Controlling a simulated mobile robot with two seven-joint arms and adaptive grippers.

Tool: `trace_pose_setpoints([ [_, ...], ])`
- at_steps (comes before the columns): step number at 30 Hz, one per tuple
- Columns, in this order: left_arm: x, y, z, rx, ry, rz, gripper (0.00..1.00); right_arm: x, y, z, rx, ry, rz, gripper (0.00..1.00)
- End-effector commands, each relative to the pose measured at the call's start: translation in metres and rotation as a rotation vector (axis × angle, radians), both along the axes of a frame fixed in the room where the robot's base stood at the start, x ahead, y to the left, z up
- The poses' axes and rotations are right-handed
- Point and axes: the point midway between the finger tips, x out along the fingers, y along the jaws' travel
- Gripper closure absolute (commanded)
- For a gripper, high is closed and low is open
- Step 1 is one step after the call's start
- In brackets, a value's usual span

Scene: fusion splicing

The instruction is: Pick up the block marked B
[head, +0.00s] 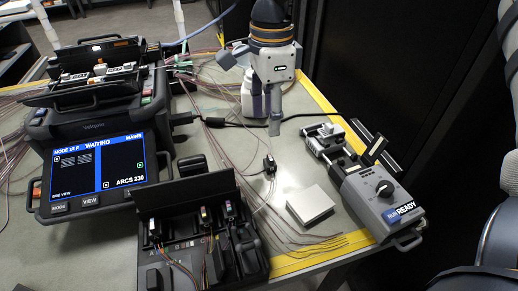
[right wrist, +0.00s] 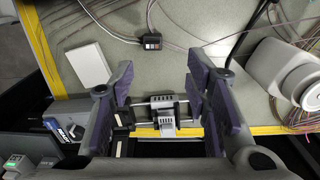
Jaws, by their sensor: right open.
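My right gripper (head: 267,118) hangs over the back right of the table with its fingers pointing down. In the right wrist view its purple-padded fingers (right wrist: 166,98) stand wide apart with nothing gripped. Small dark holders stand in the black tray (head: 180,262) at the front, with small letters along it. I cannot tell which of these, if any, is the block marked B. Another small dark block (head: 269,163) with cables lies on the table in front of the gripper. It also shows in the right wrist view (right wrist: 151,41), its marking unreadable. My left gripper is not in view.
The splicer (head: 92,125), its screen reading WAITING, stands at left. A white pad (head: 310,205) lies right of the tray. A grey device (head: 375,197) labelled READY sits at the right edge. A white cylinder (right wrist: 285,65) stands beside the gripper. Thin cables cross the table.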

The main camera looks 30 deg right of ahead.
Motion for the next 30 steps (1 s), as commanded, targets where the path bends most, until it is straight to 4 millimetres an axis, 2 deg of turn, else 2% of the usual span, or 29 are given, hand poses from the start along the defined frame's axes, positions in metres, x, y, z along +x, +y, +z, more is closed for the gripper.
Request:
trace_pose_setpoints([
  [1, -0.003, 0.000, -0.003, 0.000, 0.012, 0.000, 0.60, -0.001, 0.000, -0.017, 0.000, 0.011, 0.000, 0.57],
  [3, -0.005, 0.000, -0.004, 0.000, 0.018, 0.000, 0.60, -0.001, 0.000, -0.031, -0.001, 0.010, 0.000, 0.57],
  [8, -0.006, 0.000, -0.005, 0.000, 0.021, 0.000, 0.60, -0.002, 0.000, -0.050, -0.001, 0.006, -0.001, 0.57],
  [15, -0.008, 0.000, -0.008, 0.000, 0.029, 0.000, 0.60, -0.009, 0.000, -0.093, -0.002, 0.006, -0.001, 0.57],
  [23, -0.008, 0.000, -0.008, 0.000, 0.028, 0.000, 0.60, -0.008, 0.000, -0.097, -0.001, 0.001, -0.001, 0.57],
  [29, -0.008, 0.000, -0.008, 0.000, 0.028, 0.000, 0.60, -0.008, 0.000, -0.096, -0.001, 0.001, -0.001, 1.00],
  [30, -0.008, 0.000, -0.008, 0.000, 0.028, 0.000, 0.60, -0.008, 0.000, -0.096, -0.001, 0.001, -0.001, 1.00],
])
